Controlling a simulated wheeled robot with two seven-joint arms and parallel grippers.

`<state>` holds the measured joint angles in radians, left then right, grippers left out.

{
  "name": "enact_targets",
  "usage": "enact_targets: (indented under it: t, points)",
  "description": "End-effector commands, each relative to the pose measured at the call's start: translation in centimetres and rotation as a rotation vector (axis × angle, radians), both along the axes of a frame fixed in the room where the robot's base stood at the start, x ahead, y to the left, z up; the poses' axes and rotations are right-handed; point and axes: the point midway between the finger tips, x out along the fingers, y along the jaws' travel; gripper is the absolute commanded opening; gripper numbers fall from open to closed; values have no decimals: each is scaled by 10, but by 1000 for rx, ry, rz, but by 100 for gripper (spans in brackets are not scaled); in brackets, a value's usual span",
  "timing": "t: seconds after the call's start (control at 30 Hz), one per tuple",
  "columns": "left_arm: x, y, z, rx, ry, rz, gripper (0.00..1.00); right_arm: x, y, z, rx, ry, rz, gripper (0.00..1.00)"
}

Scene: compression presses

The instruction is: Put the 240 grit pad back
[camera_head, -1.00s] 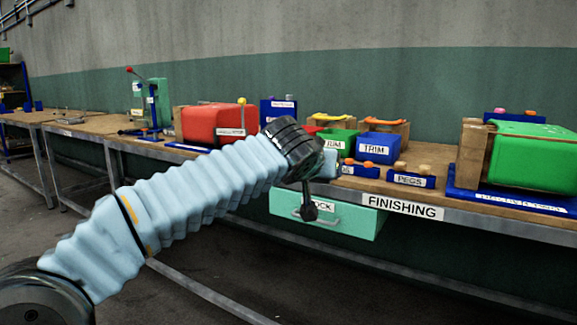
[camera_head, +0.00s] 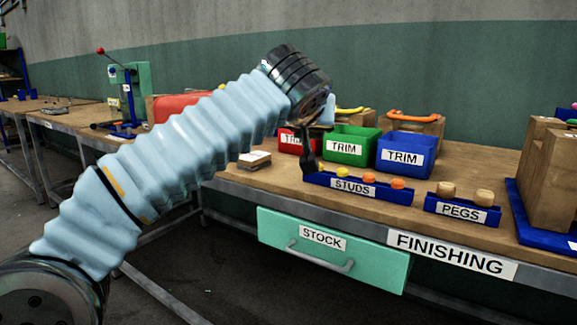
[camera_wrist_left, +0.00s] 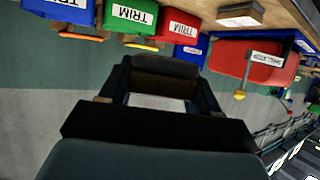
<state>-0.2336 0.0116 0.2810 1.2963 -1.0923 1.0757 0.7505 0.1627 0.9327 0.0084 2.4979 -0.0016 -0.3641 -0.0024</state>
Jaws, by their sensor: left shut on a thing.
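My left gripper (camera_head: 307,150) hangs at the end of the raised left arm, in front of the finishing bench (camera_head: 340,211), near the blue STUDS tray. In the left wrist view the gripper (camera_wrist_left: 160,84) is shut on a dark block with a brown face (camera_wrist_left: 163,90), apparently a pad. No grit label is readable on it. A small block with a pale labelled top (camera_head: 255,158) lies on the bench left of the STUDS tray. It also shows in the left wrist view (camera_wrist_left: 240,14), its lettering too small to read. My right gripper is out of view.
The blue STUDS tray (camera_head: 325,181) and blue PEGS tray (camera_head: 432,206) line the bench front. Red, green (camera_head: 340,132) and blue (camera_head: 400,140) TRIM bins stand behind. A wooden block (camera_head: 552,185) stands right. The green STOCK drawer (camera_head: 380,265) sits below the bench edge.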

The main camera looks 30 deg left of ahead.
Motion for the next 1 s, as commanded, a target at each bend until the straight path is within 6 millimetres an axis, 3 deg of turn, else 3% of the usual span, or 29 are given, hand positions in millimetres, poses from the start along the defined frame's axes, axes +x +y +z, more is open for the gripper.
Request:
enact_targets:
  t: [0.17,0.37,0.5,0.63,0.87,1.0]
  points:
    - [13,19,-10,-1,2,5,28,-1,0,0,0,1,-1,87]
    - [47,63,-35,0,4,5,28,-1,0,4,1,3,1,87]
    - [65,87,-64,0,5,3,28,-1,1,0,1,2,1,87]
    - [75,100,-82,0,2,2,28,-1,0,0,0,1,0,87]
    - [82,109,-96,0,2,1,28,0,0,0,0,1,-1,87]
    - [84,112,-119,0,2,0,28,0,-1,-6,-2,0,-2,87]
